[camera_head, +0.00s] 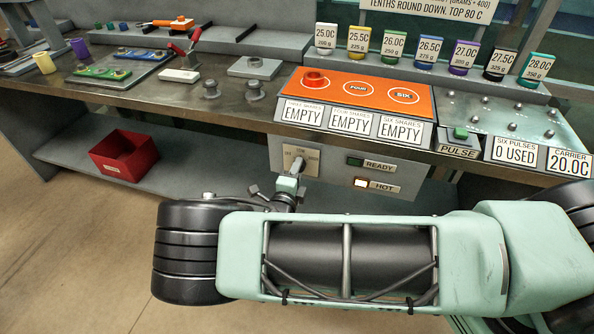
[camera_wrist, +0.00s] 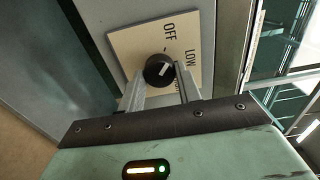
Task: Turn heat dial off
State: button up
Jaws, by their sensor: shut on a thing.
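The heat dial (camera_wrist: 158,69) is a round black knob with a white pointer line on a cream plate (camera_wrist: 125,44) in the wrist view. The plate reads OFF and LOW, and a further label is mostly hidden by a finger. The pointer line slants to the upper right, toward the LOW side rather than straight at OFF. My gripper (camera_wrist: 161,82) is shut on the dial, one finger on each side. In the head view my gripper (camera_head: 290,183) is at the grey panel (camera_head: 325,165) under the counter, and the dial is hidden there.
Beside the dial, the HOT lamp (camera_head: 361,183) glows and the READY lamp (camera_head: 355,161) is dark green. The counter edge (camera_head: 220,118) overhangs to the left. A PULSE button (camera_head: 460,133) sits above right. A red bin (camera_head: 124,155) stands on the lower shelf (camera_head: 70,152).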

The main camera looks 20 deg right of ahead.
jog(key=shift+n, duration=1.1)
jog(key=o, duration=1)
jog(key=b+v, duration=0.2)
jog(key=v, duration=1.5)
jog(key=shift+s+a, duration=0.15)
jog(key=shift+r, duration=0.1)
